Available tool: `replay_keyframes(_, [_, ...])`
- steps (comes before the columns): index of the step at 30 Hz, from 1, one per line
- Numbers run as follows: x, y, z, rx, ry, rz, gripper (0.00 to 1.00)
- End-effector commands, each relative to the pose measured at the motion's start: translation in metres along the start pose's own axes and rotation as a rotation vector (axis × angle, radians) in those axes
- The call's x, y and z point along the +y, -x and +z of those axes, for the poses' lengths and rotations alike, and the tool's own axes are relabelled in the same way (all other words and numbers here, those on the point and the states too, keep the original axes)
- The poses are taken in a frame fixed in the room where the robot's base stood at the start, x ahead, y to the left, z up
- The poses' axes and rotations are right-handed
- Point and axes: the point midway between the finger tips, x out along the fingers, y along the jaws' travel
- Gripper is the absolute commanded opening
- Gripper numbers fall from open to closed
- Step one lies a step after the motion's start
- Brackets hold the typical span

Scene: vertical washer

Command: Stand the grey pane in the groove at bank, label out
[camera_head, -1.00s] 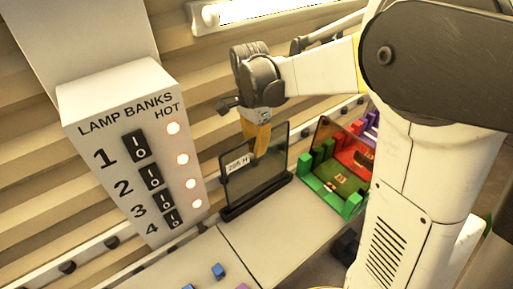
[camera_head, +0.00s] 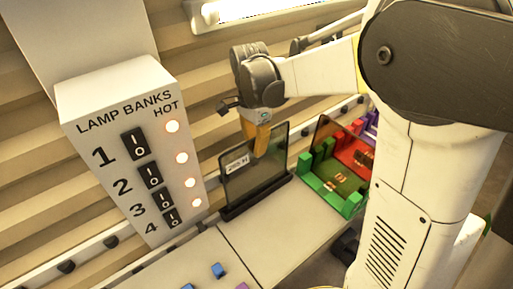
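The grey pane (camera_head: 262,184) is a dark, see-through sheet with a white label (camera_head: 237,165) at its upper left, facing the camera. It stands nearly upright with its lower edge at a black grooved base (camera_head: 257,195) on the bench; whether it is fully seated I cannot tell. My gripper (camera_head: 258,150) points down over the pane's top edge, its orange-yellow fingers at the upper middle of the pane. The finger gap and the grip on the pane are too small to make out.
A white lamp banks box (camera_head: 130,155) with switches and lit red lamps stands at the left. A green and red bin (camera_head: 340,185) with coloured pieces stands right of the pane. Small blue blocks (camera_head: 218,270) lie at the front. Bare bench (camera_head: 275,235) lies before the pane.

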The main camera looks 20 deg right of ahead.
Motion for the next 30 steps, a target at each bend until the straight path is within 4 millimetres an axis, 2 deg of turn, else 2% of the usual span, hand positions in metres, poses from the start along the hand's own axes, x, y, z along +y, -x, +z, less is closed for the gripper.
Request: replay_keyframes(30, [0.000, -0.011, 0.000, 0.000, 0.000, 0.000, 0.00])
